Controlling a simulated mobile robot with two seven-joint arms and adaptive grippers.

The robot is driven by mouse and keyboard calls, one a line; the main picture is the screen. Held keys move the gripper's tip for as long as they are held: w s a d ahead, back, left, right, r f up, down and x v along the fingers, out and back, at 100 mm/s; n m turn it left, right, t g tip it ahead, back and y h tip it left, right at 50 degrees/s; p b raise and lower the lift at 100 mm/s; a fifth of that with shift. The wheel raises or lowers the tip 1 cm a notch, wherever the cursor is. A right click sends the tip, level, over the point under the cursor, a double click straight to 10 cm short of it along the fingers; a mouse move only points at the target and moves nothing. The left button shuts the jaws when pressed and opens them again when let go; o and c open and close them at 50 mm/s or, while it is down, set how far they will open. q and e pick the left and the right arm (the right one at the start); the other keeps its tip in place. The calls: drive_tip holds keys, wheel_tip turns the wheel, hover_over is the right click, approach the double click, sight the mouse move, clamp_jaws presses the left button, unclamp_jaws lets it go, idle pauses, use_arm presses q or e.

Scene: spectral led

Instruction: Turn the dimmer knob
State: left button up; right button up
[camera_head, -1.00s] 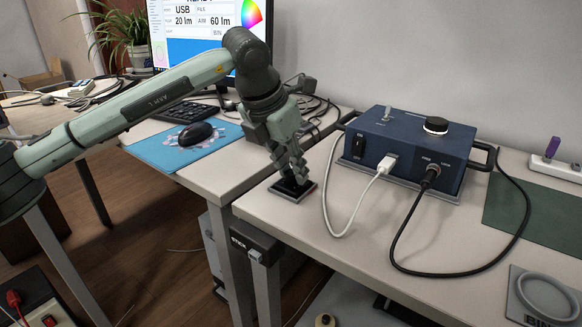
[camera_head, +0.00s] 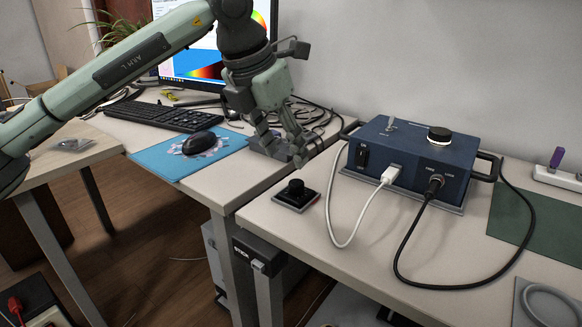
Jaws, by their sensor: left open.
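A small black knob (camera_head: 295,188) stands on a square dark plate near the left edge of the right desk. No readable label tells which one is the dimmer. My left gripper (camera_head: 284,148) is open, above and slightly behind the small knob, apart from it. My right gripper is not in view.
White and black cables (camera_head: 404,265) run from the box front across the desk. A mouse (camera_head: 199,143) on a blue mat, a keyboard (camera_head: 170,115) and a monitor (camera_head: 200,65) are on the left desk. A green mat (camera_head: 515,215) lies at right. The desk front is clear.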

use_arm(q)
drive_tip(key=shift+v, duration=2.05)
